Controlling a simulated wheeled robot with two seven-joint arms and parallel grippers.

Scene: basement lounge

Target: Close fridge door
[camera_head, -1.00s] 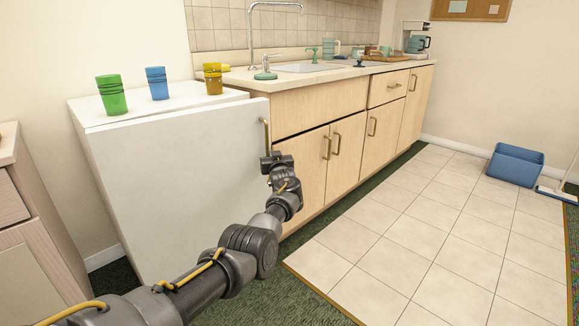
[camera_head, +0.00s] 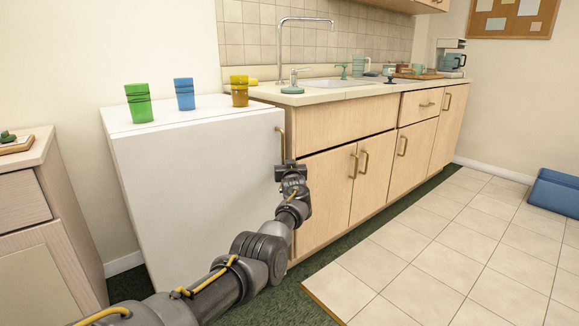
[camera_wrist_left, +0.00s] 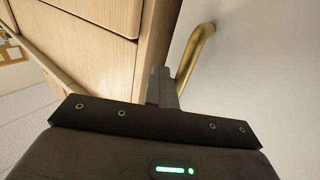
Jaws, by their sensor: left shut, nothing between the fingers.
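The white fridge (camera_head: 125,112) stands at the left end of the counter. Its white door (camera_head: 195,190) faces me and looks shut or nearly so; a small gap cannot be ruled out. The brass handle (camera_head: 281,143) is upright at the door's right edge. My left gripper (camera_head: 290,163) is shut and empty at the handle's lower end, by the door's right edge. In the left wrist view the closed fingers (camera_wrist_left: 162,88) are just left of the handle (camera_wrist_left: 195,55), between it and the wooden cabinet front. Whether they touch the door or handle is unclear. My right gripper is out of view.
Green (camera_head: 139,103), blue (camera_head: 184,94) and yellow (camera_head: 240,91) cups stand on the fridge. Wooden cabinets (camera_head: 330,185) with a sink adjoin its right side. A wooden dresser (camera_head: 35,215) stands at the left. The tiled floor (camera_head: 430,260) at right is clear, with a blue bin (camera_head: 556,192) farther back.

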